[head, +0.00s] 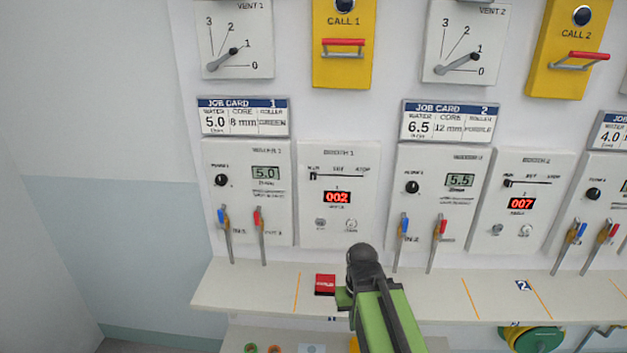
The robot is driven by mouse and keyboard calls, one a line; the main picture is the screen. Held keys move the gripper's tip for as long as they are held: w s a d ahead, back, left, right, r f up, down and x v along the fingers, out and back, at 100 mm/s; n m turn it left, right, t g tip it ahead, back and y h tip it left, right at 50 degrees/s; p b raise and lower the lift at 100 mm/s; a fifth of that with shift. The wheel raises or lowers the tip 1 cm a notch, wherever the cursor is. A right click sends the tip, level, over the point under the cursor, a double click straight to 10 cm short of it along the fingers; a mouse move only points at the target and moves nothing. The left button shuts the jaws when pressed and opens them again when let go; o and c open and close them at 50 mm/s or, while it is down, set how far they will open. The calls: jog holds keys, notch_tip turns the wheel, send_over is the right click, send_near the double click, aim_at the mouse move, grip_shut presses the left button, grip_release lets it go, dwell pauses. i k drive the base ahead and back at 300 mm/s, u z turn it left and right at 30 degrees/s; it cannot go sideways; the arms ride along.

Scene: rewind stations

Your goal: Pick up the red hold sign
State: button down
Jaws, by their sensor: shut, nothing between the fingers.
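The red hold sign (325,284) is a small red block with a pale label strip. It sits on the narrow white shelf (245,289), just right of an orange line. My gripper (362,262) is the dark end of my green arm, to the right of the sign in the picture. It is shut and empty. A green part of my arm comes close to the sign's right side; I cannot tell whether they touch. My arm hides part of the shelf right of the sign, and the fingertips do not show clearly.
Behind the shelf, a wall panel carries levers with blue and red handles (259,220), booth boxes (339,225), job cards (243,116) and yellow call boxes (343,70). Below the shelf are small rings and a green spool (535,338). The shelf is clear left of the sign.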

aim_at(324, 285)
jog(key=k, duration=0.6)
jog(key=u, duration=0.65)
jog(key=i, duration=1.45)
jog(key=u, duration=0.85)
